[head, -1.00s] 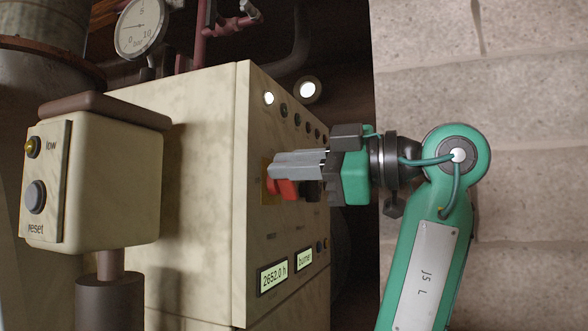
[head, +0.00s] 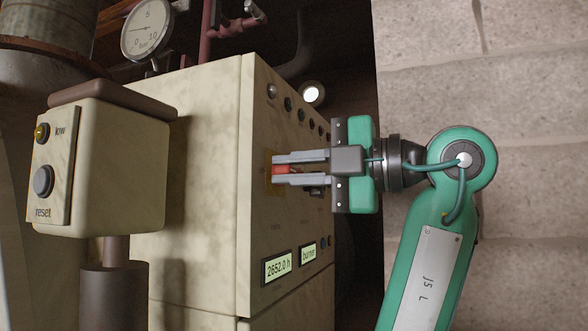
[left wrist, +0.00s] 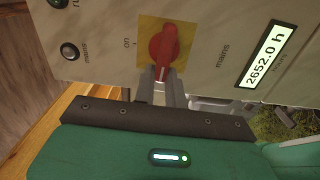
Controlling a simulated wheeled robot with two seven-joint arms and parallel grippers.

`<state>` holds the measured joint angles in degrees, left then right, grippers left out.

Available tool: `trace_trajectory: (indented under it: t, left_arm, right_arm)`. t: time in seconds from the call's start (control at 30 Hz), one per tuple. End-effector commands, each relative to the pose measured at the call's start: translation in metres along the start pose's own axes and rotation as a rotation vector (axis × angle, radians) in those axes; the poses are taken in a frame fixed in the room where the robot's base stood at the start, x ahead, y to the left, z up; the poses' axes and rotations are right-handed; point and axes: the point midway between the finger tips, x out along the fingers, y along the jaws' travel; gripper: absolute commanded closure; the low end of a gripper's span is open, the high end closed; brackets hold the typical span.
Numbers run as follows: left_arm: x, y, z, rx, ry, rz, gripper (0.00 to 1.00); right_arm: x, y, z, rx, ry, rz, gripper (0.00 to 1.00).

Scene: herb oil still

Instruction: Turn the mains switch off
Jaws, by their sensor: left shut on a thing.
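The mains switch is a red rotary handle (left wrist: 164,45) on a yellow plate (left wrist: 146,30) in the left wrist view. The handle lies nearly up-and-down in that picture, and the "on" mark is to its left. In the head view the red handle (head: 281,170) shows between the fingers at the panel's face. My left gripper (head: 278,169) is shut on the handle, one finger on each side; it also shows in the left wrist view (left wrist: 163,74). The round lamp (left wrist: 70,50) labelled "mains" is dark. My right gripper is not in view.
The cream cabinet (head: 205,120) carries a row of lamps above the switch and lit displays, one reading 2652.0 h (head: 278,266). A small box (head: 115,165) with a reset button stands in front at left. A stone wall (head: 520,120) is behind my arm.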

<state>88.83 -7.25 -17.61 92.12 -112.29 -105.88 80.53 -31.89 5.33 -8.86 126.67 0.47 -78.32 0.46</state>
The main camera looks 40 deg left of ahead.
Motion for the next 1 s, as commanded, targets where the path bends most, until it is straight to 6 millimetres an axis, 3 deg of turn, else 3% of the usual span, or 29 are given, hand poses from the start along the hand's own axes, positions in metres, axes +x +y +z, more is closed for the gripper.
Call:
trace_trajectory:
  t: [0.73, 0.77, 0.83, 1.0]
  left_arm:
    - [-0.0003, -0.0049, -0.0001, -0.091, 0.0, -0.005, 1.0]
    - [-0.0004, -0.005, -0.0001, -0.091, 0.0, -0.006, 0.83]
    - [-0.0003, -0.0049, -0.0001, -0.091, 0.0, -0.005, 0.7]
    - [-0.0002, -0.0039, 0.0, -0.09, 0.0, -0.003, 0.66]
  right_arm:
    - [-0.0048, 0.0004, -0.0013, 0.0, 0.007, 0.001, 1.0]
    - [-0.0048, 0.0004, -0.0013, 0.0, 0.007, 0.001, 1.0]
    - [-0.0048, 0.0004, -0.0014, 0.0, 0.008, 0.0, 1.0]
    - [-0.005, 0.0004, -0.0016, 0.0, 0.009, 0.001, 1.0]
